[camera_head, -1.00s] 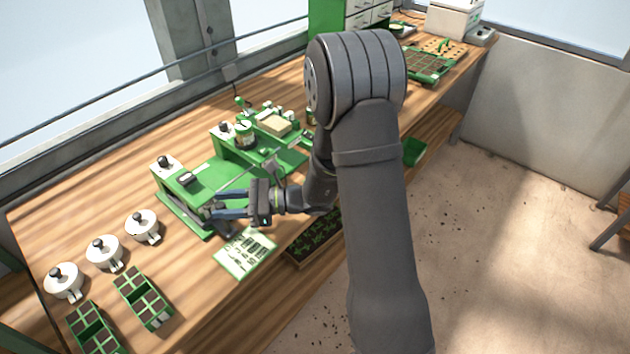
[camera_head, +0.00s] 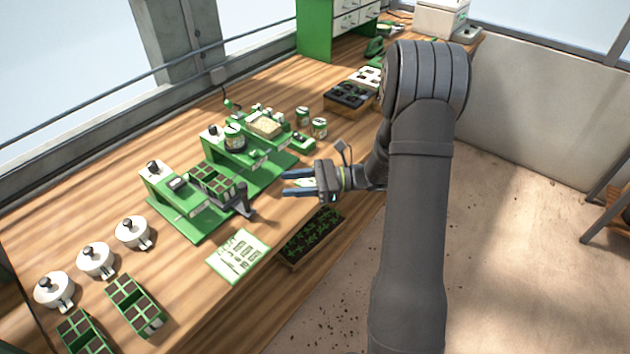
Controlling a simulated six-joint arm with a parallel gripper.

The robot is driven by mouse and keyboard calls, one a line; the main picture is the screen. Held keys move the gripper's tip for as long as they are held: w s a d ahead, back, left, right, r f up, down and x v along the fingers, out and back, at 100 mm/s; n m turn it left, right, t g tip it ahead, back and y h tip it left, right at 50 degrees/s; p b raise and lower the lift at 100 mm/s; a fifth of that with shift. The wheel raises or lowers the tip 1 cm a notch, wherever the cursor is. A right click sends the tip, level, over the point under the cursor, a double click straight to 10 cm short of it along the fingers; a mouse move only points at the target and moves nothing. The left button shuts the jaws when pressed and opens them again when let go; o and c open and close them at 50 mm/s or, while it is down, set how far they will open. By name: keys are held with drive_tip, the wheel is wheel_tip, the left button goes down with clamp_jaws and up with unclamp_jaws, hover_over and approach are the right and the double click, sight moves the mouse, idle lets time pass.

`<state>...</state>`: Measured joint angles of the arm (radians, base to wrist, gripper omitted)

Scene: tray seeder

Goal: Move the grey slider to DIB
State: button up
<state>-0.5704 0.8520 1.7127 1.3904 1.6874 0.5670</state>
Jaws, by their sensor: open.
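The green seeder (camera_head: 191,222) stands on the bench, left of my gripper. A small dark grey piece (camera_head: 177,183) on its left housing may be the grey slider. A dark grey upright handle (camera_head: 244,199) stands at the front edge beside a celled tray (camera_head: 212,178); I cannot tell for certain which piece is the slider. No DIB lettering is readable. My gripper (camera_head: 285,184) is open, fingers pointing left, apart from both grey pieces and right of the handle. Something pale shows between its fingers; I cannot tell that it is held.
A printed card (camera_head: 238,255) lies in front of the seeder. White lidded pots (camera_head: 133,232) and green cell trays (camera_head: 136,305) stand at left. A seedling tray (camera_head: 312,237) sits at the front edge. Small jars (camera_head: 319,127) stand behind my gripper.

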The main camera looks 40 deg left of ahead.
sight(247, 189)
drive_tip(key=shift+v, duration=2.6)
drive_tip(key=shift+s+a, duration=0.1)
drive_tip(key=shift+s, duration=0.05)
drive_tip(key=x, duration=1.7)
drive_tip(key=shift+s+a, duration=0.1)
drive_tip(key=shift+s, duration=0.95)
drive_tip(key=shift+c, duration=0.4)
